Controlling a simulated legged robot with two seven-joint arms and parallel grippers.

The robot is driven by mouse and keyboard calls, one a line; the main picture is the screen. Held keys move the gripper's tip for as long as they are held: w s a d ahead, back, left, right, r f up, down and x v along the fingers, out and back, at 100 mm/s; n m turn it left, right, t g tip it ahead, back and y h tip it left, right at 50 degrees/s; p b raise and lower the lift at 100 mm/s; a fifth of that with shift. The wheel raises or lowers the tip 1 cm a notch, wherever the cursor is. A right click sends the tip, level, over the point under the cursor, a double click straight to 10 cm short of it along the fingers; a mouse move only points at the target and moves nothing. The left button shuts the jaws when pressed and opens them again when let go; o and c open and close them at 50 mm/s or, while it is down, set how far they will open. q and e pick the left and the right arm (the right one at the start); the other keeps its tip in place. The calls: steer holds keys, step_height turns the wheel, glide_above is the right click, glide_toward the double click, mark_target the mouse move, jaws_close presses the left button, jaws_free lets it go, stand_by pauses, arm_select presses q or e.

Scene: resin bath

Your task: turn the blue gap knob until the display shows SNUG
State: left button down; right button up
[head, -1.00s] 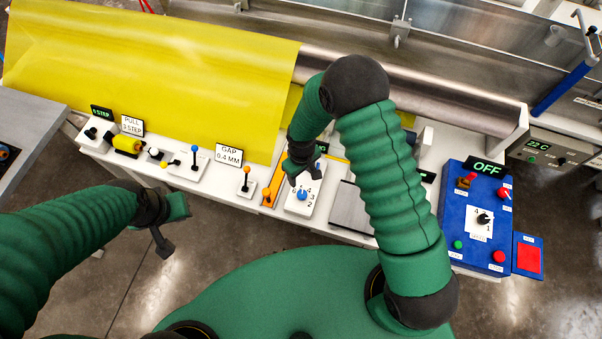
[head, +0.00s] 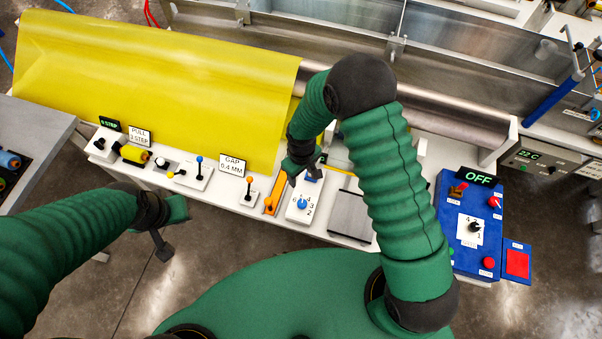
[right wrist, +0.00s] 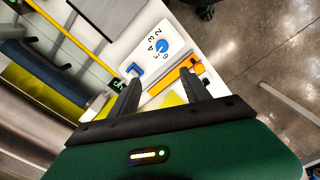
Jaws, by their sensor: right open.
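The blue gap knob (head: 303,203) sits on a white plate (head: 297,214) marked with numbers, on the front of the bench. It also shows in the right wrist view (right wrist: 162,46), uncovered. My right gripper (head: 304,178) is open and empty, just behind the knob in the head view and apart from it. Its two fingers (right wrist: 160,80) show spread in the right wrist view, with the knob beyond their tips. A small black display with green text (right wrist: 117,84) is too small to read. My left gripper (head: 172,232) hangs in front of the bench, away from the knob; its jaws are unclear.
An orange slider (head: 269,204) and an orange-topped lever (head: 249,189) stand left of the knob. A blue bracket (right wrist: 134,70) lies close to one right fingertip. A GAP 0.4 MM sign (head: 232,166) stands behind. A blue panel (head: 459,213) reading OFF is at right.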

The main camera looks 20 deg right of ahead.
steer(key=shift+r, duration=0.25)
arm_select(q)
steer(key=b+x, duration=0.3)
steer(key=shift+s+f+b, duration=0.25)
steer(key=shift+s+b, duration=0.05)
steer(key=shift+s, duration=0.05)
arm_select(e)
step_height(320, 180, up, 17)
steer(key=shift+s+f, duration=0.15)
steer(key=shift+f, duration=0.05)
steer(key=shift+f, duration=0.1)
